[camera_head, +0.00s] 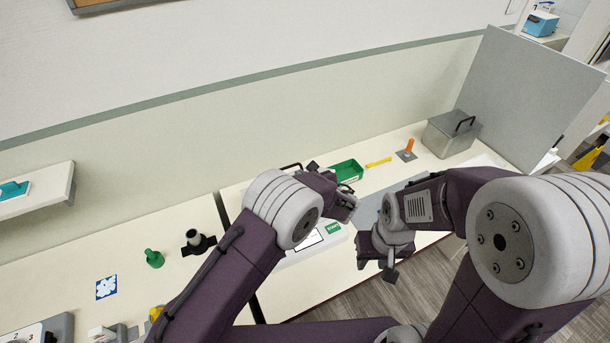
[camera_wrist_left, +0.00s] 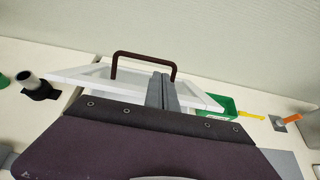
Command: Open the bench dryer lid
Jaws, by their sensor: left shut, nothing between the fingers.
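The bench dryer (camera_head: 333,232) is a white unit on the counter with a green label and a screen on its front. My left arm hides much of it in the head view. In the left wrist view its white lid (camera_wrist_left: 90,75) carries a dark brown bar handle (camera_wrist_left: 145,55). I cannot tell whether the lid is fully down. My left gripper (camera_head: 313,167) is shut and empty, with its fingers (camera_wrist_left: 162,90) overlapping the handle in the wrist view; contact is unclear. My right gripper (camera_head: 391,274) hangs at the counter's front edge, apart from the dryer; its jaw opening is unclear.
Right of the dryer are a green tray (camera_head: 348,170), a yellow stick (camera_head: 378,162), an orange-handled tool (camera_head: 408,150) and a lidded metal box (camera_head: 450,135). Left are a black stand (camera_head: 197,243) and a green peg (camera_head: 154,259). The wall runs close behind.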

